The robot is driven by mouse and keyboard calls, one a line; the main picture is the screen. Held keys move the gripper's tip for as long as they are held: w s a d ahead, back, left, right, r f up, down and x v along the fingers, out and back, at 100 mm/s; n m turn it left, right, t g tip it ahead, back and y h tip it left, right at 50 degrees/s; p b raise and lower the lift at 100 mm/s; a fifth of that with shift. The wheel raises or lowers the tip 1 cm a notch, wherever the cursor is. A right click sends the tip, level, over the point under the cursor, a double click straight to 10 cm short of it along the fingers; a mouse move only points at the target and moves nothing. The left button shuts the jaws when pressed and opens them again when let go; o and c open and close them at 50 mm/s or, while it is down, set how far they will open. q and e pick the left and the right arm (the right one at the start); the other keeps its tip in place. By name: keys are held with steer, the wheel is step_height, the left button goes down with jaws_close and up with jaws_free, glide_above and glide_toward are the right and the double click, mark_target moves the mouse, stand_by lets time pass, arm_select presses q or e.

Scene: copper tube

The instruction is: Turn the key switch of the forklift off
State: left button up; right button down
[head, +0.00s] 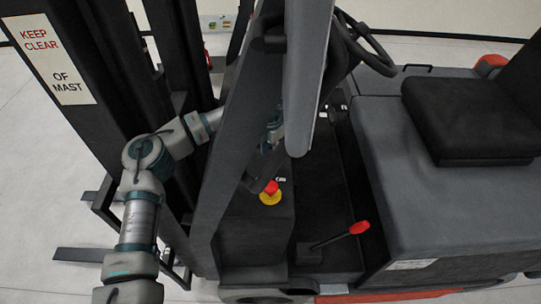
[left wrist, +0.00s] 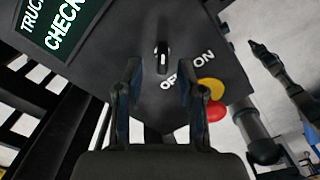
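The key switch (left wrist: 162,57) shows in the left wrist view as a small black knob with a light grey upright key on the dark panel (left wrist: 115,72). White OFF and ON lettering is beside it, with OFF partly covered by a finger. I cannot tell which label the key points at. My left gripper (left wrist: 160,80) is open, its two fingers either side of the key in the picture, with no visible contact. In the head view my left gripper (head: 272,132) is partly hidden behind the forklift's pillar, and the key is hidden. My right gripper is not clearly seen.
A red and yellow stop button (head: 270,193) sits close to the key, also in the left wrist view (left wrist: 211,90). The grey pillar (head: 240,130) and mast (head: 110,80) flank my left arm. A red-knobbed lever (head: 358,228) and seat (head: 470,115) are to the right.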

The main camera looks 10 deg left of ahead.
mark_target(270, 158)
arm_select(q)
step_height(270, 158, down, 2)
steer(key=shift+s+a+f, duration=0.1)
steer(key=shift+f, duration=0.05)
steer(key=shift+f+p, duration=0.3)
steer(key=shift+f, duration=0.3)
steer(key=shift+d, duration=0.2)
arm_select(e)
steer(key=shift+a+r, duration=0.45)
steer(key=shift+a, duration=0.05)
arm_select(q)
steer(key=shift+d, duration=0.1)
jaws_close()
arm_select(e)
steer(key=shift+d, duration=0.25)
